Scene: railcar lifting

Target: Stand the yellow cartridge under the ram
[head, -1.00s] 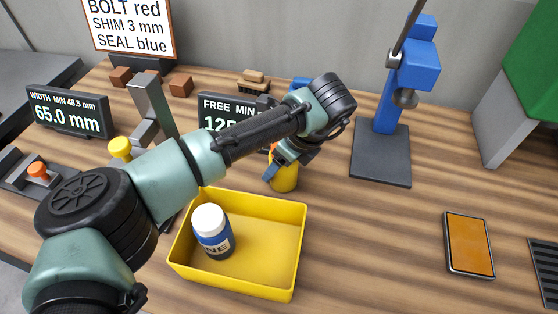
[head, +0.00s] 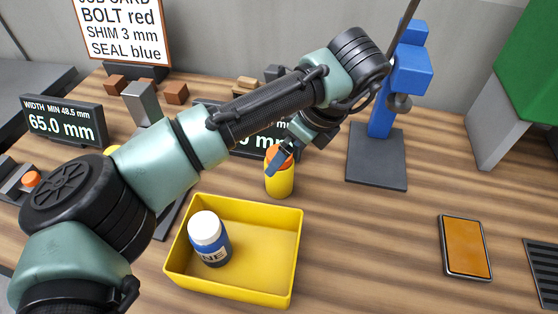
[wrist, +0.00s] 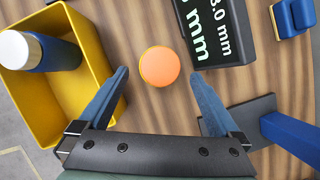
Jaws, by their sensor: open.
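The yellow cartridge (head: 280,182) stands upright on the table, just behind the yellow tray. Its orange top shows in the wrist view (wrist: 159,68) between the fingers, with clear space on both sides. My gripper (head: 279,158) is open and empty above the cartridge; its fingers partly cover the top in the head view. The fingertips also show in the wrist view (wrist: 159,78). The blue press (head: 384,115) stands at the back right, its grey ram (head: 399,102) above a dark base plate (head: 377,172). The plate is bare.
The yellow tray (head: 288,256) holds a blue bottle with a white cap (head: 209,238). A display (head: 262,140) stands behind the cartridge, partly hidden by my arm. An orange-screened device (head: 466,247) lies at right. Table between tray and device is clear.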

